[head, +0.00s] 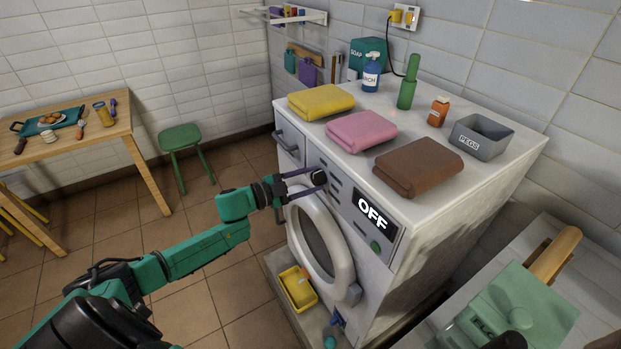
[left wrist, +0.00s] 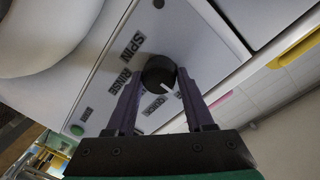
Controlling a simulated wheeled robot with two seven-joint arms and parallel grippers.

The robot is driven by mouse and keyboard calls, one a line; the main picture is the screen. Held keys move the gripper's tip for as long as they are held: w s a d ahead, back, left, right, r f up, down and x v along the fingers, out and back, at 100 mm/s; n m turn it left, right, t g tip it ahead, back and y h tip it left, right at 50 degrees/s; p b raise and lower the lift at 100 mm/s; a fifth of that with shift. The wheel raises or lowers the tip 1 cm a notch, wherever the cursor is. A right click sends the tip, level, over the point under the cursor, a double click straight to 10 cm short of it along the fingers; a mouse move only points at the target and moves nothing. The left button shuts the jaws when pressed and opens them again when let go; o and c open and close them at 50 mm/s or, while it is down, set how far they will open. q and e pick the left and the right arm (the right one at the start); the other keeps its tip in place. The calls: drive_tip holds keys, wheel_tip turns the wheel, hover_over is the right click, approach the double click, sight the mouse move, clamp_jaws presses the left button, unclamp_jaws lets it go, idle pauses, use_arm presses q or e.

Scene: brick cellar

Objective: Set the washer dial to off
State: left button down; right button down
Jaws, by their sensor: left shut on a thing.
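The washer (head: 381,280) is a white front-loader with its round door closed. Its display (head: 372,211) reads OFF. The black dial (head: 319,178) sits on the front panel, and it also shows in the left wrist view (left wrist: 158,74). A white mark on the dial points toward the lower right there. Labels such as SPIN and RINSE surround it; some others are too small to read. My left gripper (head: 308,179) is shut on the dial, one dark finger on each side, as the left wrist view (left wrist: 158,90) shows. My right gripper is not in view.
Folded yellow (head: 321,102), pink (head: 361,131) and brown (head: 417,165) towels lie on the washer top with bottles and a grey bin (head: 481,138). A yellow tray (head: 298,289) lies below the door. A wooden table (head: 80,133) and green stool (head: 180,138) stand left.

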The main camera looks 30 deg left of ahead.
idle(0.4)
use_arm(q)
drive_tip(key=shift+c, duration=1.4)
unclamp_jaws()
drive_tip(key=v, duration=1.4)
drive_tip(key=shift+s, duration=0.2)
drive_tip(key=shift+a, duration=0.1)
